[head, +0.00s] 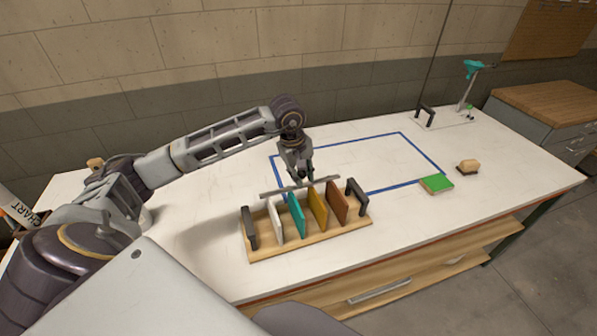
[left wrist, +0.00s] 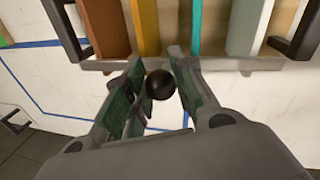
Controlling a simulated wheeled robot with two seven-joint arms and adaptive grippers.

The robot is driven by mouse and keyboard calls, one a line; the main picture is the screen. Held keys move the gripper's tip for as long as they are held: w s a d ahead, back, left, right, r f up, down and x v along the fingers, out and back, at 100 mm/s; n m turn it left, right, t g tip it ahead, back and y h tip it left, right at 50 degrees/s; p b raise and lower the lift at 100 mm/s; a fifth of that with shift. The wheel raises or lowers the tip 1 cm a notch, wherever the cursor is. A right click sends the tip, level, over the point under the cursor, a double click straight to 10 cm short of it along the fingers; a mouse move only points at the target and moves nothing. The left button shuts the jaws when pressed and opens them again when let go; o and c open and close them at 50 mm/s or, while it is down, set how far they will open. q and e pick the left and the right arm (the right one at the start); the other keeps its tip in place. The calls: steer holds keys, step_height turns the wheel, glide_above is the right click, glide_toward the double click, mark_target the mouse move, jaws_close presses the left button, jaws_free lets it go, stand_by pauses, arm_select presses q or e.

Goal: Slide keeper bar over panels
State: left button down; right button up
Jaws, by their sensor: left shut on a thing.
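The keeper bar (head: 272,193) is a thin grey strip with a black ball knob (left wrist: 160,85). My left gripper (head: 300,176) is shut on the knob, which sits between its fingers in the left wrist view (left wrist: 158,88). The bar (left wrist: 232,65) runs crosswise along the back side of the panels; I cannot tell whether it touches them. The rack's wooden base (head: 310,241) holds upright panels: white (head: 275,219), teal (head: 296,215), amber (head: 317,209) and brown (head: 337,203). Dark end brackets (head: 250,228) and (head: 357,196) stand at the rack's ends. My right gripper is out of view.
A blue tape outline (head: 350,143) lies on the white table behind the rack. A green-topped block (head: 437,184) and a tan-topped piece (head: 468,166) lie to the right. A dark bracket (head: 425,115) and a teal-topped stand (head: 467,88) are at the far right back.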

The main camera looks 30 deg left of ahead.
arm_select(q)
steer(key=shift+s+d+b, duration=0.45)
steer(key=shift+s+d, duration=0.5)
steer(key=shift+d, duration=0.3)
steer(key=c, duration=1.1)
jaws_free()
steer(key=shift+c, duration=0.2)
step_height(320, 180, up, 12)
steer(key=s+a, duration=0.1)
steer(key=s, duration=0.1)
steer(key=shift+f, duration=0.15)
